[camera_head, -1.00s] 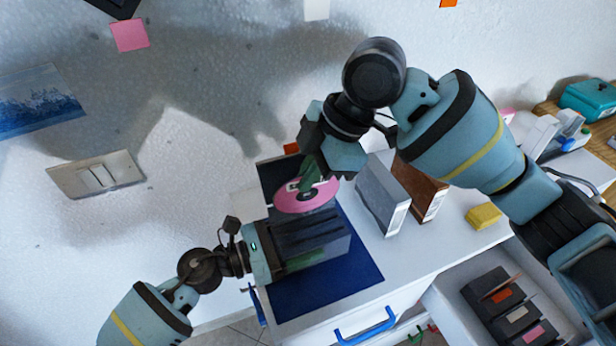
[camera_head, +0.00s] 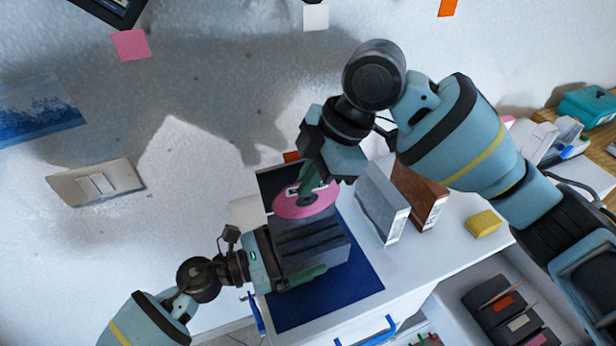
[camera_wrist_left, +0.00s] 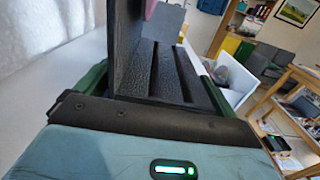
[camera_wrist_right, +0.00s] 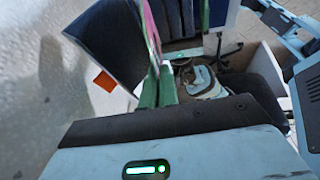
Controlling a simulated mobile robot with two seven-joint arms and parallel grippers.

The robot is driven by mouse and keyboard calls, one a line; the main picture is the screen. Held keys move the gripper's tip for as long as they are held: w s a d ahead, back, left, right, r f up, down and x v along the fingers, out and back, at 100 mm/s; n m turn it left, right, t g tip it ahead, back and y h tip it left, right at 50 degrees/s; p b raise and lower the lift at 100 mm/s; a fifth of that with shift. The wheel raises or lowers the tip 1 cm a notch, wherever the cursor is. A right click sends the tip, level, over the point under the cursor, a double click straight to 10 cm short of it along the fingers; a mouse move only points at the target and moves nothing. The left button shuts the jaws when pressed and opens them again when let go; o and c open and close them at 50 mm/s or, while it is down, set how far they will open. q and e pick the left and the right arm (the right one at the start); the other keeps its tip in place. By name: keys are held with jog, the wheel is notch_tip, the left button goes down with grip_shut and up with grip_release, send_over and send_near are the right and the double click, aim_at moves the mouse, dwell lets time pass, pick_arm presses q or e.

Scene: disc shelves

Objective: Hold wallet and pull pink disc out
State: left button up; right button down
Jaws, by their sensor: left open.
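The wallet (camera_head: 310,240) is a dark, slotted case on the blue mat, with a black flap (camera_head: 272,182) standing up at its back. It also shows in the left wrist view (camera_wrist_left: 165,75). My left gripper (camera_head: 315,247) is open around it, with a green finger along each side; the far finger is hidden in the head view. The pink disc (camera_head: 298,208) stands upright above the wallet's slots. Its lower edge meets the wallet's top; I cannot tell how deep it sits. My right gripper (camera_head: 312,185) is shut on the disc's upper part, seen edge-on in the right wrist view (camera_wrist_right: 151,35).
A grey box (camera_head: 378,205) and a brown box (camera_head: 418,195) stand right of the wallet. A yellow block (camera_head: 482,223) lies farther right on the white cabinet top. An open drawer below holds dark cases (camera_head: 510,305). The wall is close behind.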

pick_arm(q)
jog(key=v, duration=1.2)
